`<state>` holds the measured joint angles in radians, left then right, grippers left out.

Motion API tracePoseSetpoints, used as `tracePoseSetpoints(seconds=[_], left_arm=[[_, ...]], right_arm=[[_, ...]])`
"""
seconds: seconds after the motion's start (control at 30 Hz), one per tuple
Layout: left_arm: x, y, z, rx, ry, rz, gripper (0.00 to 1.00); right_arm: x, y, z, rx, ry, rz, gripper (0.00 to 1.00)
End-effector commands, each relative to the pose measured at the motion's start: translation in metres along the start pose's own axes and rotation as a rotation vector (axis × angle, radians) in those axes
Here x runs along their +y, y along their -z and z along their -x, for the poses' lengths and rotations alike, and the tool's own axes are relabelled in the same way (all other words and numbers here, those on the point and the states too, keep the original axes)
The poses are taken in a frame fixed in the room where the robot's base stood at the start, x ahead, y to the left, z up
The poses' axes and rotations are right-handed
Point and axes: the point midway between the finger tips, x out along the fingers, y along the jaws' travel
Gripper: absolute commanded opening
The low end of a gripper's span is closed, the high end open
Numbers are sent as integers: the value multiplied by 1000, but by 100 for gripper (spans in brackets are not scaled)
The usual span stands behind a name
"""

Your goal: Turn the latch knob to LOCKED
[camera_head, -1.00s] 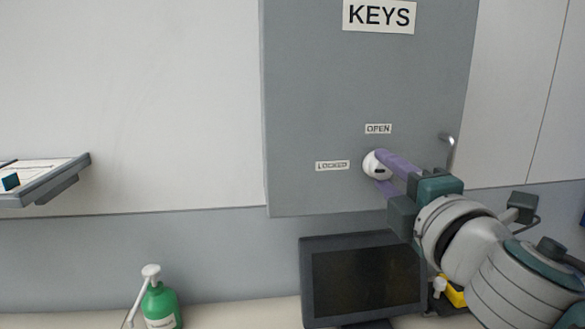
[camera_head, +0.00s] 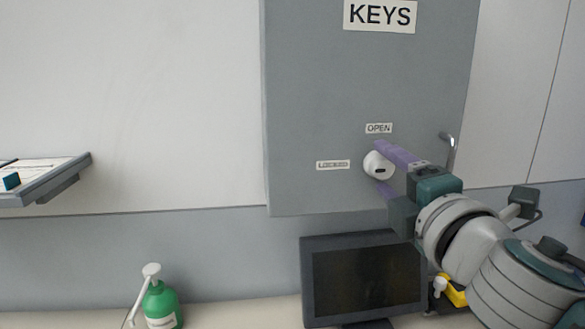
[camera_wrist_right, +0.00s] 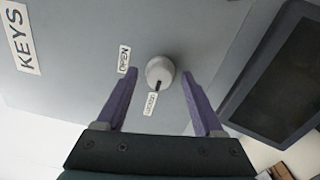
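The white round latch knob (camera_head: 374,163) is on the grey KEYS cabinet door (camera_head: 320,80). The OPEN label (camera_head: 379,128) is above it and the LOCKED label (camera_head: 333,164) is to its left. In the right wrist view the knob (camera_wrist_right: 160,70) has a dark mark pointing toward the LOCKED label (camera_wrist_right: 151,104). My right gripper (camera_head: 381,167) is open, its purple fingers spread with a gap on either side of the knob. In the wrist view the open fingers (camera_wrist_right: 160,76) frame the knob without visible contact. My left gripper is out of view.
A metal handle (camera_head: 451,150) is on the cabinet door's right side. A dark monitor (camera_head: 365,281) stands below the cabinet. A green pump bottle (camera_head: 160,304) is at lower left, and a shelf (camera_head: 62,178) juts out at far left. The wall between is clear.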

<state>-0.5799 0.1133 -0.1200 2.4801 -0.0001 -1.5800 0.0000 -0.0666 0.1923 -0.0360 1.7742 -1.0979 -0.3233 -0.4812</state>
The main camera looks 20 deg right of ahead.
Motion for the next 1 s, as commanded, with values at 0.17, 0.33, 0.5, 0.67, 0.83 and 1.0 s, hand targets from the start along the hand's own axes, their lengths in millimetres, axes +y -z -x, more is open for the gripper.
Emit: tracePoseSetpoints(seconds=[0.17, 0.33, 0.5, 0.67, 0.83, 1.0], left_arm=[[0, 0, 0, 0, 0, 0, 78], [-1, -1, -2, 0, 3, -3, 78], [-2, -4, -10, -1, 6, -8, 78], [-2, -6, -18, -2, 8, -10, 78], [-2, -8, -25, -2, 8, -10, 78], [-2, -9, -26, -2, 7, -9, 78]], right_arm=[[0, 0, 0, 0, 0, -1, 69], [-2, 1, 10, 2, 1, -2, 69], [-4, 1, 39, 2, 3, -2, 69], [-4, 1, 70, 1, 3, -3, 69], [-3, 1, 92, 1, 2, -2, 69], [0, 0, 99, 0, 0, -1, 69]])
